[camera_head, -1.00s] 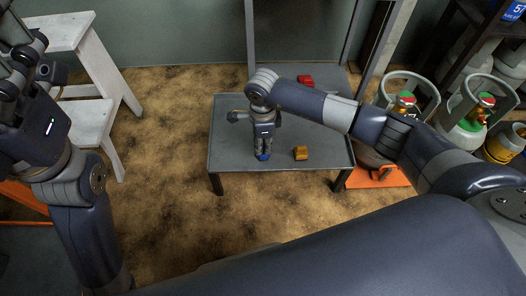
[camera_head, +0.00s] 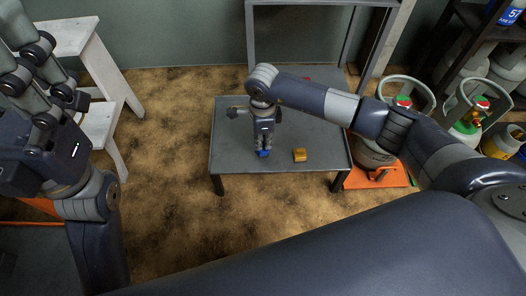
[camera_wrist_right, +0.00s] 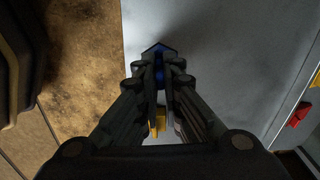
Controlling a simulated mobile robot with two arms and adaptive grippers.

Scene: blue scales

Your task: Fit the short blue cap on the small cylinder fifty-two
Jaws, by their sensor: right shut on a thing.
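My right gripper (camera_head: 263,146) points down over the low grey table and is shut on the short blue cap (camera_head: 263,154). In the right wrist view the blue cap (camera_wrist_right: 158,49) shows at the fingertips. Whether it touches the table top is unclear. Gas cylinders stand at the right; one with a green and red valve (camera_head: 402,101) is partly hidden by my right arm. I cannot read a number fifty-two on any of them.
A yellow cap (camera_head: 299,155) lies on the grey table (camera_head: 230,155), right of my right gripper. A red cap (camera_wrist_right: 299,115) lies farther off. An orange base (camera_head: 378,178) is under the cylinder right of the table. A white step stool (camera_head: 110,130) stands left. Floor in front is clear.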

